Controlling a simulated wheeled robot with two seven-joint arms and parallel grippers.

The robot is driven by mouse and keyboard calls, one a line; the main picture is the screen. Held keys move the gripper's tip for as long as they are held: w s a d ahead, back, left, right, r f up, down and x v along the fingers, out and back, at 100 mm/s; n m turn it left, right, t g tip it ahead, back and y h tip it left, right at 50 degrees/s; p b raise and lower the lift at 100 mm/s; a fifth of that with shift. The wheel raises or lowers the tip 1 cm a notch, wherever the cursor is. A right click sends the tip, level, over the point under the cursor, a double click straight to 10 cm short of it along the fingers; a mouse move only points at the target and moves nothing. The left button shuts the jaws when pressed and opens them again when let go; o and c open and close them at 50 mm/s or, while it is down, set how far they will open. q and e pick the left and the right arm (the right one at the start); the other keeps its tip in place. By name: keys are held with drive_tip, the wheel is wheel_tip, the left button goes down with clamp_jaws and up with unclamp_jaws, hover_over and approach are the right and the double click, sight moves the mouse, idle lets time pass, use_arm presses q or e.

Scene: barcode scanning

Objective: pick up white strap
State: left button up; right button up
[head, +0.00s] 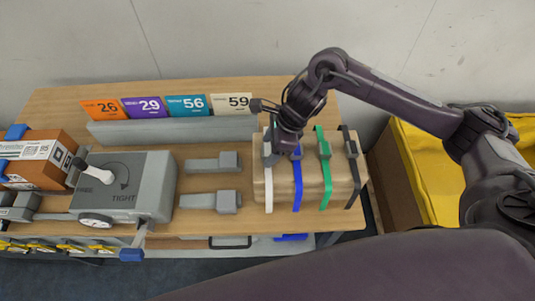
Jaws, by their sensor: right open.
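The white strap (268,191) hangs over a light wooden block (311,178) at the right part of the table. It is the leftmost in a row with a blue strap (297,187), a green strap (326,180) and a black strap (353,178). My right gripper (271,155) is over the upper end of the white strap, near its grey buckle. It is open, and the fingers partly hide the buckle and the top of the blue strap. Whether the fingers touch the strap cannot be told. My left gripper is not in the head view.
A grey tensioning device (124,190) with a lever stands on the left of the table, beside a cardboard box (45,158). Two grey clamps (215,200) lie between it and the block. Numbered cards (187,105) stand at the back. A yellow-lined bin (415,170) is at right.

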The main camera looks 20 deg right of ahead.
drive_tip(key=c, duration=1.3)
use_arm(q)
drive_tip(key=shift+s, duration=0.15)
use_arm(e)
drive_tip(key=shift+c, duration=0.2)
